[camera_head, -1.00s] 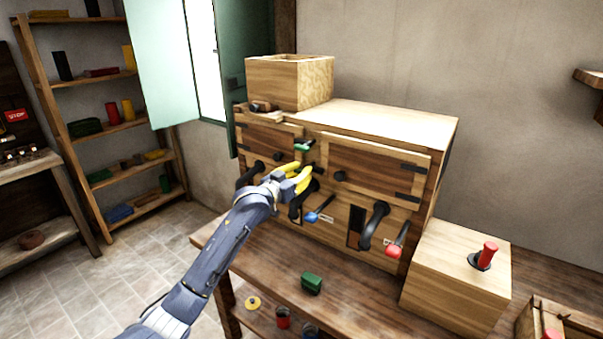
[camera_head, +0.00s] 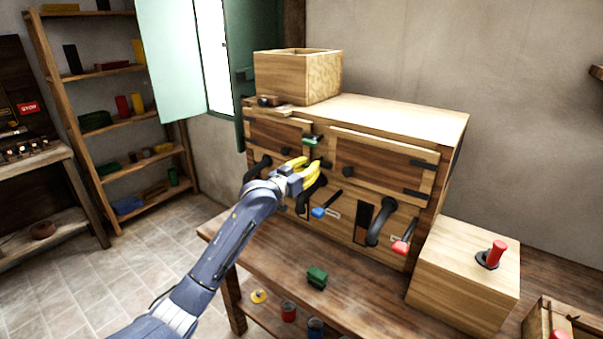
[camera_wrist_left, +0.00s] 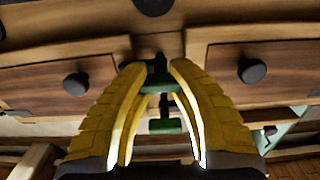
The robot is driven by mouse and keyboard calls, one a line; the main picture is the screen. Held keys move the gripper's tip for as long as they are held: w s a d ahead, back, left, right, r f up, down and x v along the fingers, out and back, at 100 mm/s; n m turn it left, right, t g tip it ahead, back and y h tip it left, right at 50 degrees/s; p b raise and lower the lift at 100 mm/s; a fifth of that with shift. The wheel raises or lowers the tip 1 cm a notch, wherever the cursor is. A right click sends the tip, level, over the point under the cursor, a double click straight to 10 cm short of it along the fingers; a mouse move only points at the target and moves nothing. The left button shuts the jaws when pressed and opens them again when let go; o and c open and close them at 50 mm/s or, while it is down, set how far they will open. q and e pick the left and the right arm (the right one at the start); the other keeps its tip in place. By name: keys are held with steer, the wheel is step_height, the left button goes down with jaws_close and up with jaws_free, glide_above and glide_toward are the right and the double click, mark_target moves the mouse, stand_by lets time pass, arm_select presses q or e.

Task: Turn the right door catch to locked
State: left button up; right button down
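The wooden cabinet (camera_head: 391,112) has a left door (camera_head: 277,136) and a right door (camera_head: 385,161) with dark knobs. A green-handled catch (camera_head: 312,141) sits between the doors. My left gripper (camera_head: 309,169) is just below it, at the strip between the doors. In the left wrist view, which looks upside down, the open yellow fingers (camera_wrist_left: 156,68) stand on either side of a green-and-black catch (camera_wrist_left: 160,84). I cannot tell whether they touch it. A second green catch (camera_wrist_left: 168,126) shows between the fingers. Which catch belongs to the right door is unclear. My right gripper is out of view.
Blue (camera_head: 319,212) and red (camera_head: 401,247) handles and a black curved handle (camera_head: 380,222) stick out below the doors. A green block (camera_head: 317,277) lies on the bench. A box with a red lever (camera_head: 497,251) stands right. An open wooden box (camera_head: 297,80) sits on top.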

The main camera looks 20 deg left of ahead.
arm_select(q)
steer(key=shift+s+f, duration=0.25)
steer(key=shift+s, duration=0.1)
steer(key=o, duration=0.4)
steer(key=v, duration=0.9)
steer(key=shift+a+r, duration=0.1)
steer(key=shift+r, duration=0.2)
steer(key=shift+o, duration=0.2)
steer(key=shift+v, duration=1.15)
